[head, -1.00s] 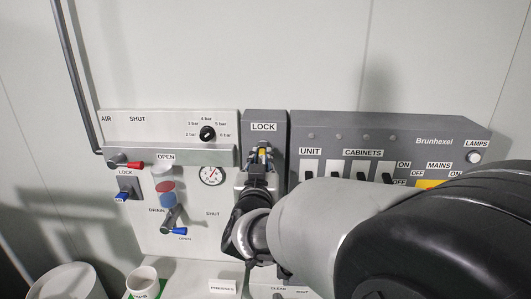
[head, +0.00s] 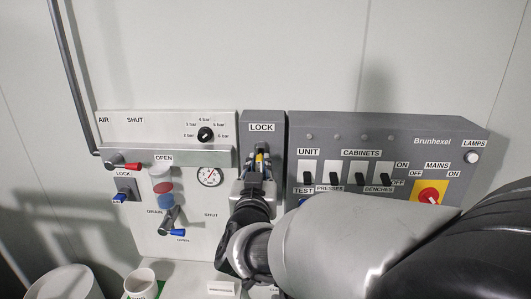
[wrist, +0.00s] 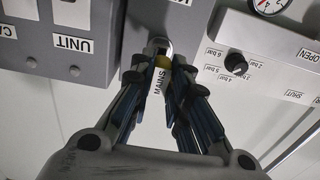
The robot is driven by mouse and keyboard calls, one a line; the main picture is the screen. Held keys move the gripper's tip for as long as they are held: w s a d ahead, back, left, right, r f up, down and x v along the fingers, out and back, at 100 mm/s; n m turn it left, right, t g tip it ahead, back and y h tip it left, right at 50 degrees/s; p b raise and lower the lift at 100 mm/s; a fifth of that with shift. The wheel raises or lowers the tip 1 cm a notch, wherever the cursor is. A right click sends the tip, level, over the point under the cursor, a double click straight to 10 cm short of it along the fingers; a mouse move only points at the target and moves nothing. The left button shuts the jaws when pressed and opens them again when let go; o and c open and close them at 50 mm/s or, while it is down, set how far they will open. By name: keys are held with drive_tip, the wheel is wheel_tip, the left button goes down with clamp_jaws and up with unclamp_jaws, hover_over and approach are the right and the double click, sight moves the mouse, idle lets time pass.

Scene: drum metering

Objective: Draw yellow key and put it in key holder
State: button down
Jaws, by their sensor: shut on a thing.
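The yellow key (head: 260,158) is at the grey panel under the LOCK label, and in the wrist view its yellow part (wrist: 163,61) shows at a round metal lock (wrist: 157,46). A white tag marked MAINS (wrist: 160,82) hangs by it. My gripper (head: 259,170) is shut on the key; the fingers (wrist: 165,75) lie on either side of it in the wrist view. Whether the key's shaft is still in the lock cannot be told. I cannot identify a key holder in these views.
Left is the air panel (head: 225,130) with a gauge (head: 209,177), valve handles and a blue key in another lock (head: 119,197). Right is a switch box (head: 440,125) with a red MAINS knob (head: 429,195). A white cup (head: 141,281) stands below left.

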sight(258, 167)
drive_tip(key=shift+s, duration=0.35)
drive_tip(key=shift+s, duration=1.95)
drive_tip(key=shift+a, duration=0.1)
